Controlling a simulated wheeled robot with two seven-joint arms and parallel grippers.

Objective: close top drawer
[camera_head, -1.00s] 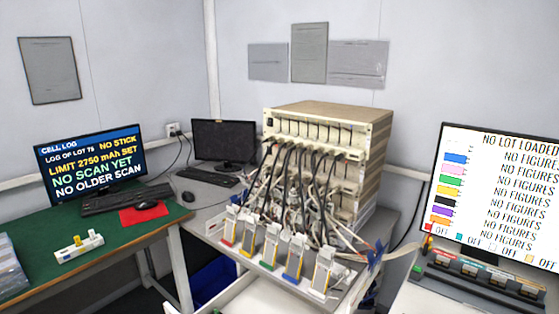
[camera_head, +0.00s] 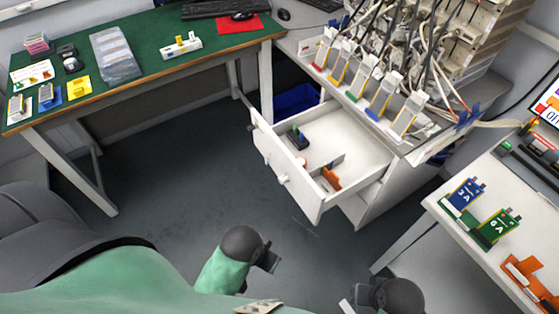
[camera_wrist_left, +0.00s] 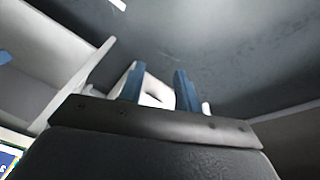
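The top drawer (camera_head: 297,190) is white and pulled out of the white cabinet (camera_head: 362,203) under the grey bench. Its front carries a round white knob (camera_head: 283,179). Inside are a dark item (camera_head: 298,138) and an orange item (camera_head: 331,178) beside low dividers. My left gripper (camera_head: 268,263) is low in front of the drawer, apart from it. In the left wrist view its two blue fingers (camera_wrist_left: 159,88) stand apart; a white form behind them is unclear. My right gripper (camera_head: 350,302) is at the bottom edge, partly cut off; its opening is unclear.
The green-topped table (camera_head: 140,35) stands left, with a plastic-wrapped stack (camera_head: 115,55). The rack (camera_head: 460,40) with cables stands behind the drawer. Grey floor (camera_head: 190,170) in front is clear.

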